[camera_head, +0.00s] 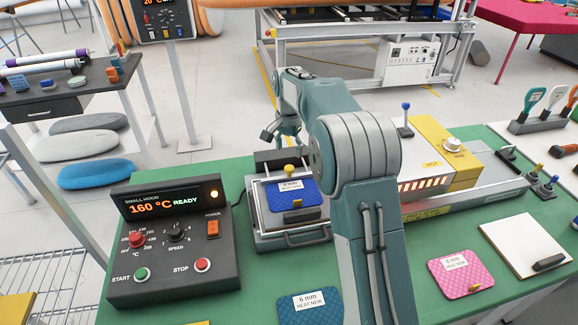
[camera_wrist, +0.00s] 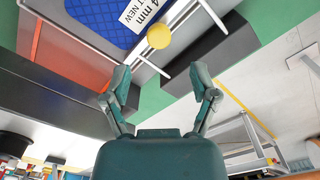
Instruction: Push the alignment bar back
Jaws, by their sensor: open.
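A blue pad (camera_head: 284,197) labelled 4 mm lies on a grey metal tray (camera_head: 262,238) at the middle of the green table. A yellow knob (camera_head: 289,169) stands at the pad's back edge, apparently on a thin pale bar that I take for the alignment bar. The knob (camera_wrist: 159,36) and part of the pad (camera_wrist: 95,14) also show in the wrist view. My gripper (camera_wrist: 160,72) is open and empty, with the knob beyond its fingertips and apart from them. In the head view my gripper (camera_head: 270,132) is behind the tray, partly hidden by my arm.
A control box (camera_head: 170,245) reading 160 °C READY stands left of the tray. A yellow and grey heater unit (camera_head: 440,150) stands to the right. A dark block (camera_head: 268,160) is behind the knob. A teal pad (camera_head: 308,305) and a pink pad (camera_head: 465,272) lie in front.

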